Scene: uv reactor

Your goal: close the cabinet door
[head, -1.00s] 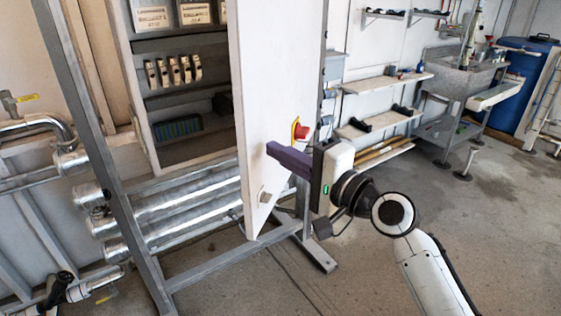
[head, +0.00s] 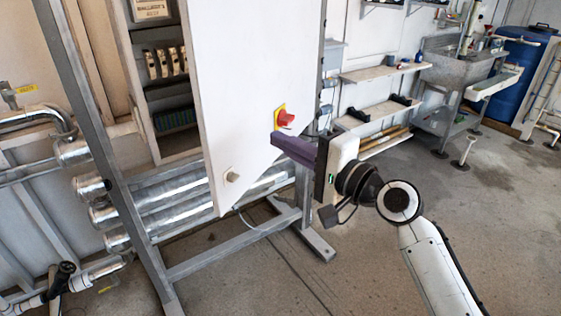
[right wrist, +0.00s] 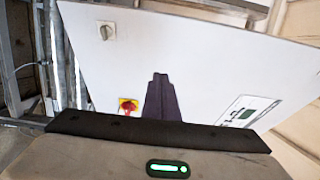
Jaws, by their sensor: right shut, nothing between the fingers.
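The white cabinet door (head: 235,90) stands partly open in the head view, its free edge on the left. It hides much of the cabinet (head: 150,95), whose inside shows in a strip on the left. The door carries a red switch on a yellow plate (head: 285,118) and a small knob (head: 231,175). My right gripper (head: 274,143) is shut and empty, its purple fingers pointing at the door's outer face, close below the red switch. In the right wrist view the fingertips (right wrist: 160,76) appear against the white door (right wrist: 205,60); I cannot tell whether they touch. My left gripper is out of view.
A grey metal frame (head: 107,170) stands around the cabinet, with silver pipes (head: 150,205) behind it. Wall shelves (head: 385,72), a metal sink (head: 455,65) and a blue barrel (head: 525,58) stand at the back right. The floor (head: 500,230) on the right is clear.

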